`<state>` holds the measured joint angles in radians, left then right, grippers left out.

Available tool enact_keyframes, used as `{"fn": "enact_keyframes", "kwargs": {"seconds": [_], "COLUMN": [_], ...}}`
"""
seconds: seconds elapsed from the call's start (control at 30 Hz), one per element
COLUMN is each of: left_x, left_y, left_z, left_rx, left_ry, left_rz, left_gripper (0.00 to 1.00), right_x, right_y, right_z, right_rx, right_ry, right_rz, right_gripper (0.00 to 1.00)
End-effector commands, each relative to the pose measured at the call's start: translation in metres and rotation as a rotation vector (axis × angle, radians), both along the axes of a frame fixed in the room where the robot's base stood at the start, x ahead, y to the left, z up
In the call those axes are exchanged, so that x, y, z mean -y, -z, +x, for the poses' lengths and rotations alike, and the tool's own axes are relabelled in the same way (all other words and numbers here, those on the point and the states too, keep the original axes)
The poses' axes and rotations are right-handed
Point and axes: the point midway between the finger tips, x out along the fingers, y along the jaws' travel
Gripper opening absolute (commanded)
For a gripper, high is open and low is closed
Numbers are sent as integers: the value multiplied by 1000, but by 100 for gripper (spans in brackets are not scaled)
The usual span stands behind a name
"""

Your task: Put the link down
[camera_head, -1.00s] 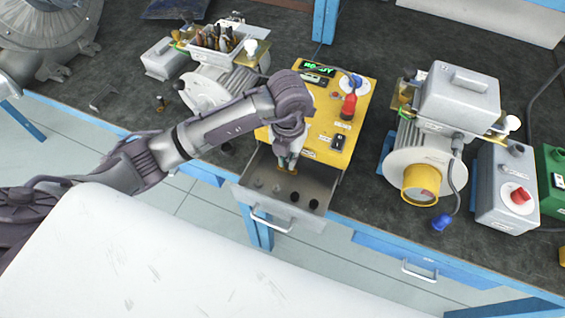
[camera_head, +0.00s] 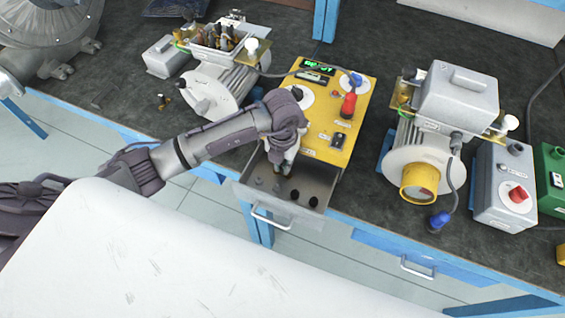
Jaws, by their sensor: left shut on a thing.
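My left gripper (camera_head: 280,168) reaches into the open grey drawer (camera_head: 244,194) under the yellow panel, near its back part. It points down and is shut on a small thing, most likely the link. The link is mostly hidden by the fingers, so its shape and whether it touches the drawer floor cannot be told. Several small dark round pieces (camera_head: 313,202) stand on the drawer floor in front of and beside the fingers. My right gripper is not in view.
The yellow panel (camera_head: 345,105) with a red-handled plug and switches is behind the drawer. A blower motor with an open terminal box (camera_head: 215,92) stands left; another motor (camera_head: 425,160) and a grey switch box (camera_head: 505,190) stand right. The drawer's front wall is close.

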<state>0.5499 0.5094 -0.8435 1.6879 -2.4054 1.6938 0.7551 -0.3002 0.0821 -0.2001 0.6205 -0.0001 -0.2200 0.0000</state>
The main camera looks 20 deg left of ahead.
Motion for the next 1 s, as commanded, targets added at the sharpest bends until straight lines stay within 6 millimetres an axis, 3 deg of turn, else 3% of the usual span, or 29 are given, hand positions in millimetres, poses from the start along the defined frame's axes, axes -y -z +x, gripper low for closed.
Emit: {"fn": "enact_keyframes", "kwargs": {"seconds": [0.03, 0.2, 0.47, 0.63, 1.0], "left_x": [0, 0, 0, 0, 0], "left_y": [2, 1, 0, -13, -90], "left_z": [0, 0, 0, 1, 1], "left_rx": [0, 0, 0, 3, 6], "left_ry": [0, 0, 0, 0, 1], "left_rz": [0, 0, 0, 0, 0], "left_gripper": [15, 38, 38, 38, 38], "right_x": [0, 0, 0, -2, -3], "right_y": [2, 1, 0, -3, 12], "right_z": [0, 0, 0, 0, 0], "right_rx": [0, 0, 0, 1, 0], "right_ry": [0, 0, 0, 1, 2], "right_rz": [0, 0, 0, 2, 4], "right_gripper": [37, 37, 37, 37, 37]}}
